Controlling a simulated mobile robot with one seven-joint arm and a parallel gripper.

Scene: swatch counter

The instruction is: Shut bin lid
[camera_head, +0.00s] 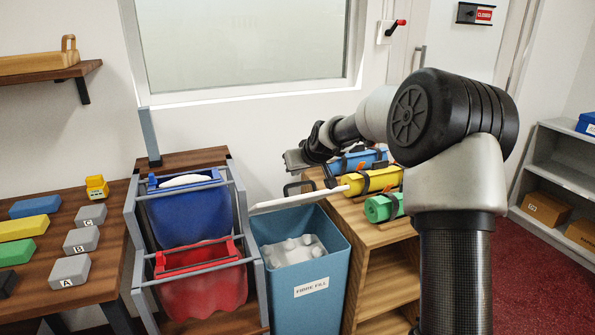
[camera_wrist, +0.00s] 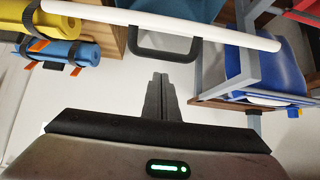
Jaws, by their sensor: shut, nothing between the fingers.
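The bin (camera_head: 329,262) is a blue-teal box labelled "FIBRE FILL", with lumpy white filling inside. Its white lid (camera_head: 300,202) is open, seen nearly edge-on at the back of the bin's mouth. A dark loop handle (camera_head: 298,185) shows on the lid's far side. My gripper (camera_head: 293,160) is behind and above the lid, partly hidden by my arm. In the wrist view, my gripper (camera_wrist: 160,76) is shut and empty, with its fingertips pointing at the handle (camera_wrist: 165,50). The lid (camera_wrist: 160,24) crosses the top there.
A rack with blue (camera_head: 190,212) and red (camera_head: 203,280) fabric bags stands close left of the bin. A wooden shelf unit (camera_head: 390,233) with yellow (camera_head: 372,180), green (camera_head: 384,207) and blue rolls stands close right. Lettered grey blocks lie on the left table (camera_head: 110,262).

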